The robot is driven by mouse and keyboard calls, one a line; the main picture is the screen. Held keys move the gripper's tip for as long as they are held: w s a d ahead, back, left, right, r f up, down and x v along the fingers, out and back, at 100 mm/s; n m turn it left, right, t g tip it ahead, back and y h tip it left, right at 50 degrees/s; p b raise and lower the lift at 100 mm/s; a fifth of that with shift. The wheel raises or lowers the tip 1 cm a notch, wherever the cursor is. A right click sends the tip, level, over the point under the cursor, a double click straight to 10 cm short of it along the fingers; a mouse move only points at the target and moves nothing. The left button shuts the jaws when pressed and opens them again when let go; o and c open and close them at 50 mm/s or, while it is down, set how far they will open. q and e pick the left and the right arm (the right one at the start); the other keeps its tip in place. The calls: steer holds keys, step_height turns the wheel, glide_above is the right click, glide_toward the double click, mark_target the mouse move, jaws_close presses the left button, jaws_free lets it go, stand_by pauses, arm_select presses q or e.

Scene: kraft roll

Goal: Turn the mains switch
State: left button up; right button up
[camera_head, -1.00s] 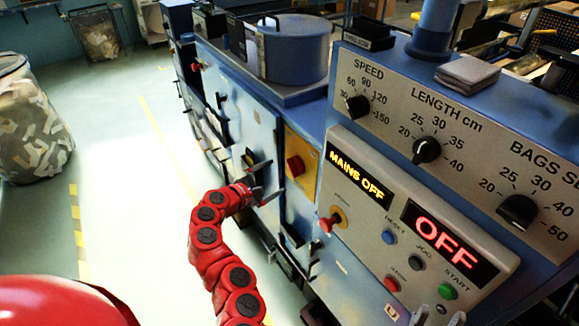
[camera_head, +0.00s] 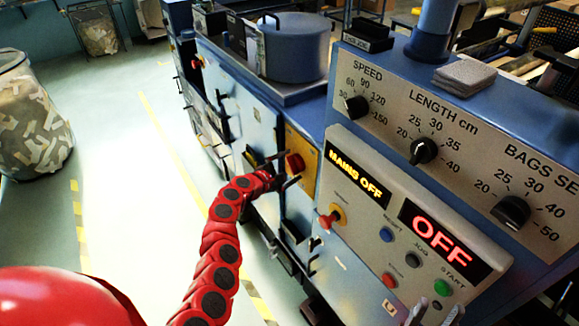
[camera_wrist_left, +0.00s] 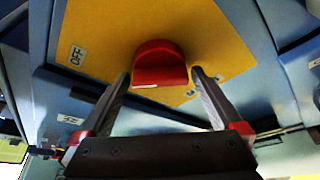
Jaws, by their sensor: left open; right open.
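The mains switch (camera_head: 294,163) is a red knob on a yellow plate (camera_head: 303,146) on the blue machine's side. In the left wrist view the red knob (camera_wrist_left: 160,62) sits between the fingertips of my left gripper (camera_wrist_left: 161,77). One finger is on each side; I cannot tell whether they touch it. My left gripper (camera_head: 284,170) is open at the switch in the head view and partly hides it. The display (camera_head: 356,178) reads MAINS OFF. Fingertips of my right gripper (camera_head: 436,311) show at the bottom edge, apart and empty, below the control panel.
The control panel carries an OFF display (camera_head: 440,239), a red emergency button (camera_head: 331,217), a green start button (camera_head: 443,287) and black dials such as the length dial (camera_head: 423,150). A bin of scraps (camera_head: 30,120) stands on the left; the floor between is clear.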

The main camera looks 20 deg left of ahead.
arm_select(q)
steer(key=shift+c, duration=0.3)
steer(key=c, duration=1.2)
steer(key=shift+o, duration=0.2)
steer(key=shift+f+b, duration=0.2)
steer(key=shift+b, duration=0.45)
steer(key=m+t+b, duration=0.1)
steer(key=m+b, duration=0.2)
steer(key=b, duration=0.5)
steer(key=f+m+t+b, duration=0.1)
steer(key=m+t+b, duration=0.1)
steer(key=b, duration=0.5)
steer(key=shift+m+y+b, duration=0.4)
steer(key=shift+m, duration=0.2)
steer(key=m+t+h+b, duration=0.1)
steer(key=m+b, duration=0.2)
steer(key=b, duration=0.4)
steer(key=m+t+h+b, duration=0.1)
steer(key=m+b, duration=0.2)
steer(key=b, duration=0.5)
steer(key=m+b, duration=0.3)
steer(key=b, duration=0.5)
steer(key=shift+r+m+t+h, duration=0.4)
steer(key=shift+r+m+b, duration=0.35)
steer(key=shift+m+b, duration=0.35)
steer(key=shift+b, duration=0.35)
steer(key=o, duration=1.2)
